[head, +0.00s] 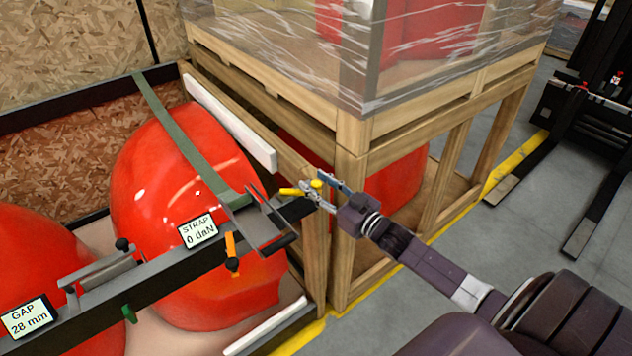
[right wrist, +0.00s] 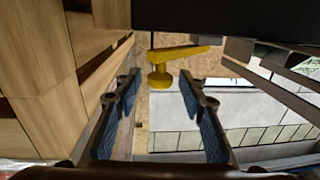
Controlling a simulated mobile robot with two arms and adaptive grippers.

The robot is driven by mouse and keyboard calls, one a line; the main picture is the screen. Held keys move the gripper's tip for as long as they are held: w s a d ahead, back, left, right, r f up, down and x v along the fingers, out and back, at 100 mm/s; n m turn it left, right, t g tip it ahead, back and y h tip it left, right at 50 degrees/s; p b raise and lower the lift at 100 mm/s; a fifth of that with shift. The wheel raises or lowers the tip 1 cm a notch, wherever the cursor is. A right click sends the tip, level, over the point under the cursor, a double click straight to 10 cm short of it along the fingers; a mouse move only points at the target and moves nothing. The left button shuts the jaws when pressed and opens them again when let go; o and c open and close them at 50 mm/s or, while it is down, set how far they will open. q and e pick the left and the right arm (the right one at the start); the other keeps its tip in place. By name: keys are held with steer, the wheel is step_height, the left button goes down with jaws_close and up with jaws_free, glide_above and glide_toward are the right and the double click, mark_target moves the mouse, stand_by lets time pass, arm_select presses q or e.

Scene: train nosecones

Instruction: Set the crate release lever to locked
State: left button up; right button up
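The yellow release lever (head: 291,192) sits at the right end of a dark beam, beside the wooden crate post. In the right wrist view the lever (right wrist: 185,52) shows as a yellow bar with a round yellow hub at its left end, under a dark block. My right gripper (head: 318,190) is at the lever in the head view. In the right wrist view the gripper (right wrist: 157,82) is open, its blue-padded fingers on either side of the hub, with nothing gripped. I cannot tell whether the lever touches a finger. My left gripper is out of view.
The dark beam (head: 165,274) crosses in front of red nosecones (head: 180,160). It carries an orange handle (head: 231,246) and GAP (head: 29,317) and STRAP (head: 198,233) signs. A wooden crate (head: 350,215) stands close behind my right gripper. Forklift forks (head: 598,215) are at right.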

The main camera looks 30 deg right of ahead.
steer(key=shift+w, duration=0.25)
jaws_close()
stand_by(0.3)
